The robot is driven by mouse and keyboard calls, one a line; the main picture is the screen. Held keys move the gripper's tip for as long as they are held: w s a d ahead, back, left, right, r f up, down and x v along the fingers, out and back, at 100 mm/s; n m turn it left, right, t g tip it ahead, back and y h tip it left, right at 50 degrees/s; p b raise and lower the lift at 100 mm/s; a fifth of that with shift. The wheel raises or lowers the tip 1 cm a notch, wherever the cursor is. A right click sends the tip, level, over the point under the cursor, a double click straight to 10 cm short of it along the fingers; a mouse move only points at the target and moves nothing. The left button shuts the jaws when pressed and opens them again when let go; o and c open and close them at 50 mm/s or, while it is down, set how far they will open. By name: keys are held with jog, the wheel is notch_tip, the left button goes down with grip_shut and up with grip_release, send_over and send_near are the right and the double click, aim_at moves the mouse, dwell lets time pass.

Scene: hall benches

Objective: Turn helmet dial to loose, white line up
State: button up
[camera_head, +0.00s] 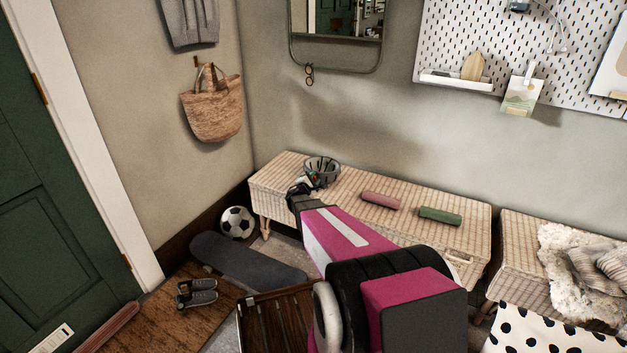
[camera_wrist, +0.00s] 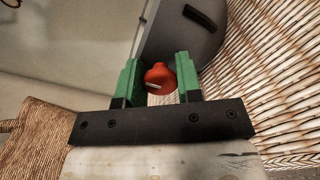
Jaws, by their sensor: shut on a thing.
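The grey helmet (camera_head: 322,164) rests on the left part of the wicker bench; it also fills the upper middle of the wrist view (camera_wrist: 185,42). Its red dial (camera_wrist: 160,76) sits between the two green fingers of my gripper (camera_wrist: 158,78), which is shut on it. A short white line shows on the dial's left part and runs nearly level across the wrist picture, towards the left. The bench weave lies on the right of that picture and the wall on the left. In the head view my gripper (camera_head: 312,181) is at the helmet's near side, and the dial is too small to read.
The wicker bench (camera_head: 398,235) also holds a pink roll (camera_head: 381,200) and a green roll (camera_head: 440,216), right of the helmet. A football (camera_head: 237,222) and a dark skateboard (camera_head: 245,262) lie on the floor at left. A straw bag (camera_head: 213,112) hangs on the wall.

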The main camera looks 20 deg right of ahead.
jog(key=o, duration=0.9)
jog(key=v, duration=1)
jog(key=shift+s+a, duration=0.2)
jog(key=shift+s, duration=0.1)
